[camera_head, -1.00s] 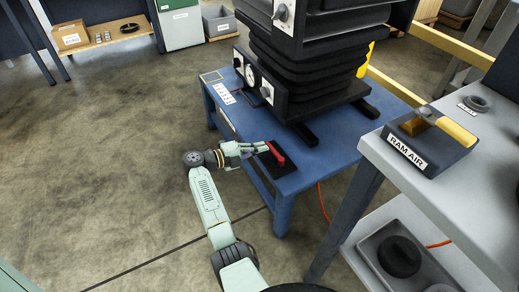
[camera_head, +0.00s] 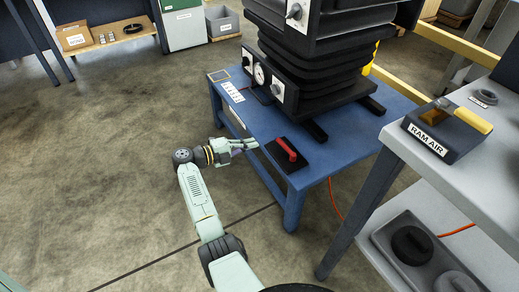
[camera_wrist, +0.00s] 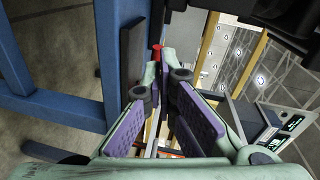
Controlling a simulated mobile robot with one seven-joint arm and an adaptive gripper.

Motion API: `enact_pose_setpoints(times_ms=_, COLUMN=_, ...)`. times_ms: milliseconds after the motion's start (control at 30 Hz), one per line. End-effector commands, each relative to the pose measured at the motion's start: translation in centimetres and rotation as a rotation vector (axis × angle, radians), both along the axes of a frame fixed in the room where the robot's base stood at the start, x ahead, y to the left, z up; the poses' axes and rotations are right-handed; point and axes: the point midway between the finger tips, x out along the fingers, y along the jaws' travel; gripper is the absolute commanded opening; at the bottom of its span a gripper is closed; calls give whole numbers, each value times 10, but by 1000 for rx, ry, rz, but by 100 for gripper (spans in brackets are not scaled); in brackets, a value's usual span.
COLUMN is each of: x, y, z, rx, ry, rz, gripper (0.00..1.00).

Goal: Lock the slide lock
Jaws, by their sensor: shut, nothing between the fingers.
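A red handle (camera_head: 289,149) on a flat black plate (camera_head: 298,163), which looks like the slide lock, sits at the near edge of the blue trolley top (camera_head: 325,165). I cannot tell whether it is locked. My gripper (camera_head: 256,143) is just left of the plate, off the trolley's edge and apart from the handle. In the wrist view my gripper (camera_wrist: 162,78) has its fingertips together with nothing between them. A small part of the red handle (camera_wrist: 157,47) shows just beyond the tips, beside the plate's dark edge (camera_wrist: 132,55).
A black bellows unit (camera_head: 315,60) with a gauge and knobs stands on the trolley behind the plate. A grey bench (camera_head: 480,150) at the right carries a RAM AIR box (camera_head: 432,135). An orange hose (camera_head: 335,197) hangs below. The floor at the left is clear.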

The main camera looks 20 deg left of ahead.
Motion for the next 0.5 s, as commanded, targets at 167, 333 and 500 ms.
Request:
enact_pose_setpoints(times_ms=167, x=-7, y=34, z=2, rx=0, ry=1, rz=1, gripper=0)
enact_pose_setpoints(times_ms=333, x=-11, y=49, z=5, rx=-1, ry=1, rz=-1, gripper=0)
enact_pose_setpoints(times_ms=500, x=-12, y=52, z=7, rx=0, ry=1, rz=-1, gripper=0)
